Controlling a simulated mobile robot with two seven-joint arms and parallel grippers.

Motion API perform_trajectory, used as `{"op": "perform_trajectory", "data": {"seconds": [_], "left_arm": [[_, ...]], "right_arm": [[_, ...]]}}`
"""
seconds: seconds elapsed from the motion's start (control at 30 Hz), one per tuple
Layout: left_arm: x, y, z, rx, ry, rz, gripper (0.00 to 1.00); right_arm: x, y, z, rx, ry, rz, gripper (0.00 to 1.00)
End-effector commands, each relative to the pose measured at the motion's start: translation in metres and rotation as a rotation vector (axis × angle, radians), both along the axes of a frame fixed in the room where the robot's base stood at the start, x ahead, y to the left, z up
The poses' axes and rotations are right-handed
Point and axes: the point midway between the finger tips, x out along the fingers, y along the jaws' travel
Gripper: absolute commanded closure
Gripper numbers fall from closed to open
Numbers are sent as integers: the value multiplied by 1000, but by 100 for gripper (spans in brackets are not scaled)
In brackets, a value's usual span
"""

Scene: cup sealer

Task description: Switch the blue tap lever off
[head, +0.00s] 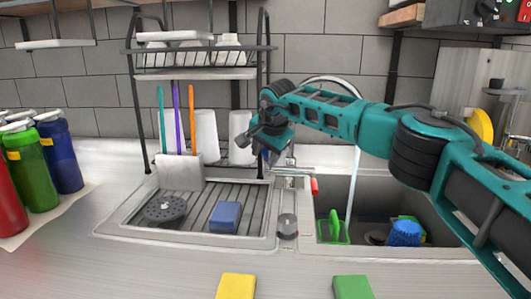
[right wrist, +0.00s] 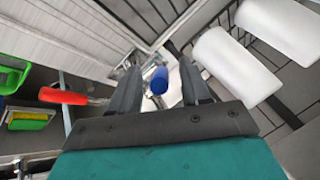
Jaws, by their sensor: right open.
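The blue tap lever (right wrist: 159,80) shows in the right wrist view as a short blue knob between the two fingers of my right gripper (right wrist: 160,68). The fingers are open, with a gap on either side of the knob; I cannot tell how deep it sits between them. In the head view my right gripper (head: 263,143) is at the tap, behind the sink's left edge, and hides much of it. The red tap lever (right wrist: 63,96) is left of the fingers; it also shows in the head view (head: 314,186). A water stream (head: 353,185) falls into the sink. My left gripper is out of view.
The sink (head: 330,195) holds a green-framed item (head: 333,228) and a blue brush (head: 405,234). White cups (head: 240,138) stand behind, near my gripper. A rack (head: 190,72) is above.

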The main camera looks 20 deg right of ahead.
Motion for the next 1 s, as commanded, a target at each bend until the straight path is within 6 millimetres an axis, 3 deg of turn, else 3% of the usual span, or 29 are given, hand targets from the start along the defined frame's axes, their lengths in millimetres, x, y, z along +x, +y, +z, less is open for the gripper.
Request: {"op": "perform_trajectory", "data": {"seconds": [0.2,0.67,1.0], "left_arm": [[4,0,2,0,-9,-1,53],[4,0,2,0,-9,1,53],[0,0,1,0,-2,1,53]], "right_arm": [[0,0,0,-1,0,1,55],[0,0,0,0,0,0,99],[0,0,1,0,0,0,100]]}}
